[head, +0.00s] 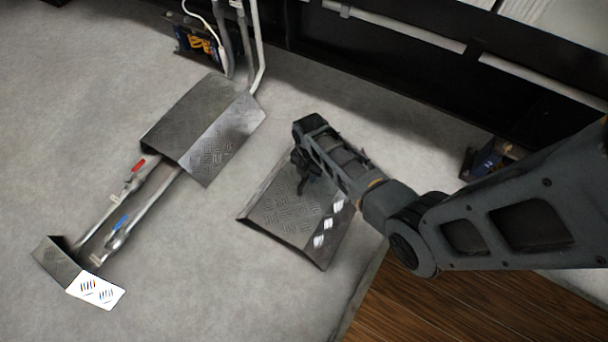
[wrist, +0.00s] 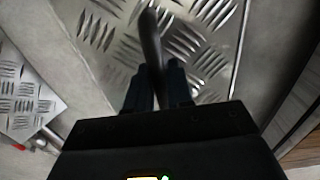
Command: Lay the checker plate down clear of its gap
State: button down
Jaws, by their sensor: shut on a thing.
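The checker plate (head: 280,211) is a grey, raised-pattern metal sheet with white glare patches, in the middle of the head view. My gripper (head: 303,180) is shut on its dark upright handle, which shows in the wrist view (wrist: 151,40) between the fingers. The plate is at or just above the floor; I cannot tell whether it touches. The gap (head: 128,210) is to the left, between two fixed cover plates, well apart from the held plate. Pipes with a red-handled valve (head: 138,165) and a blue-handled valve (head: 122,223) show in it.
A larger cover plate (head: 222,135) is at the gap's far end and a small one (head: 97,290) at its near end. Grey floor (head: 210,270) is clear between the gap and the held plate. Wood flooring (head: 420,310) is at the lower right. A black frame (head: 400,90) runs behind.

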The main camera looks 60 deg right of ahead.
jog(key=shift+w, duration=0.1)
jog(key=c, duration=1)
grip_release()
notch_tip(320, 180, up, 12)
jog(key=p, duration=0.6)
jog(key=s+a+r+m+t+h, duration=0.2)
jog(key=s+a+r+m+t, duration=0.2)
jog(key=s+a+m+t, duration=0.65)
jog(key=s+a+r+m+t, duration=0.1)
jog(key=s+r, duration=0.3)
jog(key=r, duration=0.6)
jog(key=s+a+r+m+t+y, duration=0.1)
jog(key=s+a+r+m, duration=0.3)
jog(key=r, duration=0.6)
jog(key=s+a+r+m+t+y, duration=0.1)
jog(key=s+r, duration=0.4)
jog(key=r, duration=0.5)
jog(key=shift+s+a+m+t, duration=0.15)
jog(key=shift+a+m+t, duration=0.6)
jog(key=shift+a+m, duration=0.35)
